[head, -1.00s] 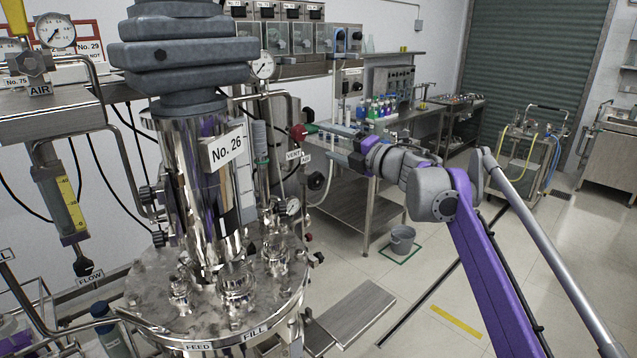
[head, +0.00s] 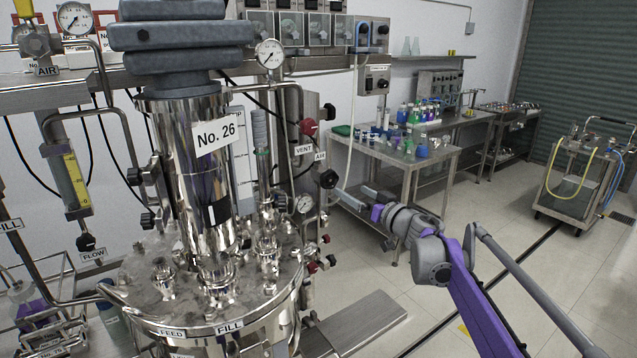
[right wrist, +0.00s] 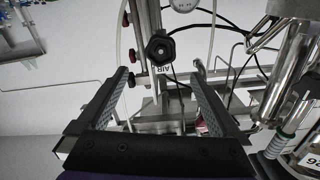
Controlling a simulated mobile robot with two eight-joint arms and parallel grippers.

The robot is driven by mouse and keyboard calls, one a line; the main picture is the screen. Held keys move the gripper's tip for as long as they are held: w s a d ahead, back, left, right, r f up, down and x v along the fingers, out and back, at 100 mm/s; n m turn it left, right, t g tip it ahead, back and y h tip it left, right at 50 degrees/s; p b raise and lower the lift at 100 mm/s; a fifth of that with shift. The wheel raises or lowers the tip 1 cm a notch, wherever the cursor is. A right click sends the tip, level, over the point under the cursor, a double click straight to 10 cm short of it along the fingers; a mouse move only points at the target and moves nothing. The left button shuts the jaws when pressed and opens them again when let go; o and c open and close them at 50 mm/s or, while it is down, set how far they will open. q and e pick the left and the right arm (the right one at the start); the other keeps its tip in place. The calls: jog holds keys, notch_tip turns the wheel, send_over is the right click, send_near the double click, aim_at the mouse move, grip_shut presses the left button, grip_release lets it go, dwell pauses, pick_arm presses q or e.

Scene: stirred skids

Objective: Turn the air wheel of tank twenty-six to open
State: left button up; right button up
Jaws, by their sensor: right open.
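Tank twenty-six is the shiny steel vessel (head: 205,240) with a "No. 26" label, at centre left in the head view. Its air wheel (head: 328,179) is a small black lobed knob beside the AIR label, on the right of the tank's piping. My right gripper (head: 350,201) is just right of and below the wheel, apart from it. In the right wrist view the air wheel (right wrist: 160,48) lies beyond the open, empty fingers (right wrist: 160,80), roughly centred between them. My left gripper is not in view.
A red vent wheel (head: 308,127) sits above the air wheel. A gauge (head: 304,204) and small red and black valve knobs sit below. A steel table (head: 440,160) with bottles stands behind my right arm.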

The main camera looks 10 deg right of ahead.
aim_at(331, 180)
jog(key=shift+m, duration=0.4)
jog(key=p+x, duration=0.2)
jog(key=x, duration=0.8)
jog(key=shift+w+a+f+p, duration=0.1)
jog(key=shift+w+a+p, duration=0.1)
jog(key=shift+p, duration=0.15)
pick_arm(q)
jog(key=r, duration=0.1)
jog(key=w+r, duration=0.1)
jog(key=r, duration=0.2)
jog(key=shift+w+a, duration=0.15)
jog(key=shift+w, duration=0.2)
pick_arm(e)
jog(key=shift+w+a+f, duration=0.1)
jog(key=shift+w+f, duration=0.05)
jog(key=shift+w, duration=0.15)
jog(key=shift+s, duration=0.1)
jog(key=c, duration=1.3)
